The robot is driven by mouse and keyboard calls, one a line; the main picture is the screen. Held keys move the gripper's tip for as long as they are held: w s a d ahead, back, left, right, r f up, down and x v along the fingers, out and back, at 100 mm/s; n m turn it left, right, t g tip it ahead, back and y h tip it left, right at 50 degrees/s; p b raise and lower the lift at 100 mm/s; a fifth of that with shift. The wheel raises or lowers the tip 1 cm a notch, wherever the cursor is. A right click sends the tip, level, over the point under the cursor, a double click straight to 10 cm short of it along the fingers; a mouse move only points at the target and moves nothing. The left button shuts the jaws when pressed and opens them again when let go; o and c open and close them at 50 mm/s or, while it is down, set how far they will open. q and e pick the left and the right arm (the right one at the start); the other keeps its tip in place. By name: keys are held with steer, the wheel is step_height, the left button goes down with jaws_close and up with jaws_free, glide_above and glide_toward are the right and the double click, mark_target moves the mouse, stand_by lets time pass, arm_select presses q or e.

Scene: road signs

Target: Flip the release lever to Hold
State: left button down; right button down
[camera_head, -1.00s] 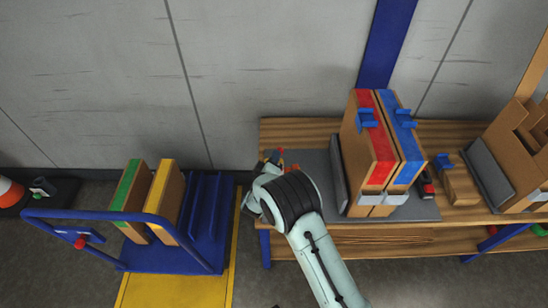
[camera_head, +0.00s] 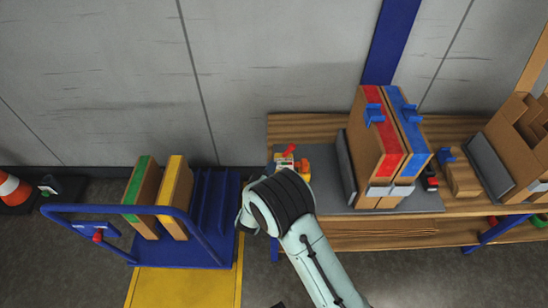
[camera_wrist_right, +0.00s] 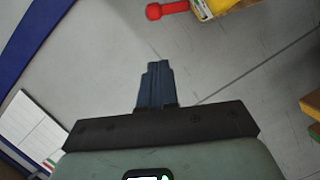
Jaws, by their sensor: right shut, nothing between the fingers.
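A red ball-ended lever (camera_head: 98,236) is on a small blue panel with faint lettering (camera_head: 85,227) at the left end of the blue cart (camera_head: 228,190). My right gripper (camera_head: 243,222) is by the cart's right side, well away from that lever and mostly hidden by my wrist. In the right wrist view its dark fingers (camera_wrist_right: 157,85) are shut and empty. A red ball-ended handle (camera_wrist_right: 153,11) on a yellow body (camera_wrist_right: 225,5) shows beyond them at the top. A device with a red handle (camera_head: 289,150) also sits on the table's left end. I cannot tell which lever is the release lever.
The cart holds a green-topped panel (camera_head: 138,187) and a yellow-topped one (camera_head: 174,195). The wooden table (camera_head: 435,130) bears a red-topped box (camera_head: 370,135) and a blue-topped box (camera_head: 404,130). An orange cone (camera_head: 12,188) stands far left. Yellow floor (camera_head: 190,288) lies before the cart.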

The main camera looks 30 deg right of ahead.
steer(key=v, duration=0.2)
steer(key=shift+s+a, duration=0.25)
steer(key=shift+a, duration=0.05)
stand_by(0.4)
